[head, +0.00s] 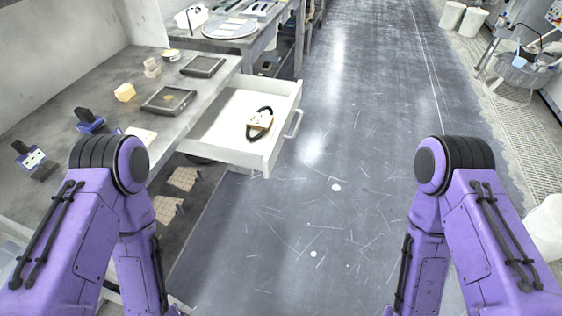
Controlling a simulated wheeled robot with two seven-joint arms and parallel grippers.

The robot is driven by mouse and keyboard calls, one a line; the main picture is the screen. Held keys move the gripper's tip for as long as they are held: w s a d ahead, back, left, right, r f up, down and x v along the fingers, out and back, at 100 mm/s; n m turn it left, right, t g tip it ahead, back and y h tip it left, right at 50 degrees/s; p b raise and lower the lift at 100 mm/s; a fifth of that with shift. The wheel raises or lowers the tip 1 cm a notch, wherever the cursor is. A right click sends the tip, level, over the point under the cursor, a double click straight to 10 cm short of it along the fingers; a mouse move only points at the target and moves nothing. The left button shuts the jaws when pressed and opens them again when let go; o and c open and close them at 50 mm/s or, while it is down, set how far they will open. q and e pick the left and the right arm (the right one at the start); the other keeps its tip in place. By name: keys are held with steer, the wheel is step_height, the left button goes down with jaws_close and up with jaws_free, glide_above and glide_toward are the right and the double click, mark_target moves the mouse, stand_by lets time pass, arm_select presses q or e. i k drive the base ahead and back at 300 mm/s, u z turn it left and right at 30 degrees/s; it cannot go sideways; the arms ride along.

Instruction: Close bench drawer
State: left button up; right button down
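The bench drawer (237,156) is white and stands pulled out from the bench on the left. Its grey bar handle (294,124) is on the front panel, which faces right. A small item with a black loop and a pale wooden-looking body (261,121) lies inside the drawer. The bench (50,85) has a grey worn top. My two purple arms enter from the lower left and lower right and bend downward. Neither gripper shows in the head view, and neither arm visibly touches the drawer.
Dark trays (169,100), a yellow block (124,92) and blue-black devices (90,122) sit on the bench top. Wooden pieces (184,178) lie below the drawer. A round metal stand (517,70) is at the far right.

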mark_target(220, 133)
steer(key=k, duration=0.3)
steer(key=z, duration=0.95)
steer(key=i, duration=0.8)
steer(key=u, duration=1.55)
